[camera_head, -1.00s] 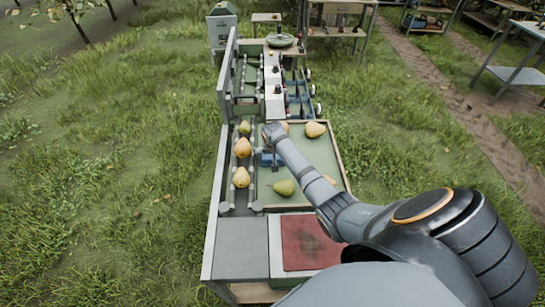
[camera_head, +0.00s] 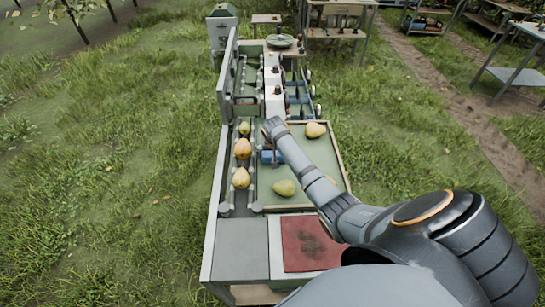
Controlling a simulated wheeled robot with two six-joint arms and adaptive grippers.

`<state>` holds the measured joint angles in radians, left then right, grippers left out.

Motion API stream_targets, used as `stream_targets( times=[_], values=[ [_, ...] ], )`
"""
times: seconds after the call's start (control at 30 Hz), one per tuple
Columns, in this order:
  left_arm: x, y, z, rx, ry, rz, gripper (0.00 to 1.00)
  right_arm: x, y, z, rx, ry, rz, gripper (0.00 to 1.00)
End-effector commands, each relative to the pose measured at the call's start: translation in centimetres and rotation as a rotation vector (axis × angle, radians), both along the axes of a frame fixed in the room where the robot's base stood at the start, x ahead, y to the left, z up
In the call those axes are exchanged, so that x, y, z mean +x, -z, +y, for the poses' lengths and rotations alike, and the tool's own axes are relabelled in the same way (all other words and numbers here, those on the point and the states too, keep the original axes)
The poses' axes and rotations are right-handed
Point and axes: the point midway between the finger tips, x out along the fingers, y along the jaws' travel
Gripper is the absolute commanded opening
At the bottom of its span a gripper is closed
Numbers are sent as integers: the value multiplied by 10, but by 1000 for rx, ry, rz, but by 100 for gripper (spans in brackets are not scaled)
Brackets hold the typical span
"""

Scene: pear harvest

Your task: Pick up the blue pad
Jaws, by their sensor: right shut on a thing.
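The blue pad (camera_head: 266,157) shows as a small blue block at the left side of the green tray (camera_head: 300,202), just below my right wrist. My right gripper (camera_head: 273,162) points down at the pad and is shut on it. The fingers are small and dark here, and my forearm hides part of the tray to their right. Whether the pad touches the tray or hangs just above it I cannot tell. My left gripper is out of view.
Several pears (camera_head: 242,148) sit in the roller lane left of the tray. A green pear (camera_head: 285,187) and a yellow pear (camera_head: 315,130) lie on the tray. A red mat (camera_head: 311,243) lies at the near end. White-topped devices (camera_head: 274,80) stand beyond.

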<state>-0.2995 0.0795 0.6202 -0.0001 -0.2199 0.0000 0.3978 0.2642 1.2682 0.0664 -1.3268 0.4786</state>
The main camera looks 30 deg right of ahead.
Motion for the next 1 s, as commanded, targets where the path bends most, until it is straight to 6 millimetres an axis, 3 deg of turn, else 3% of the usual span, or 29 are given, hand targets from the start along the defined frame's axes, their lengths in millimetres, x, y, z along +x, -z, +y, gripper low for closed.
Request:
stream_targets(
  times=[0.03,0.27,0.4,0.53,0.73,1.0],
  values=[
    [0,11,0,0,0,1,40,2,-8,-1,-3,-1,-8,52],
    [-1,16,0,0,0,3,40,-50,-69,-10,-9,-2,-5,52],
    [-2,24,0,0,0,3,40,-94,-87,-17,-15,-4,3,52],
    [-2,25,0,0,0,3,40,-118,-100,-19,-11,-3,3,52],
    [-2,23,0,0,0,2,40,-134,-109,-21,-6,0,-1,52],
    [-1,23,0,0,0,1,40,-138,-111,-19,0,0,-1,52]
  ],
)
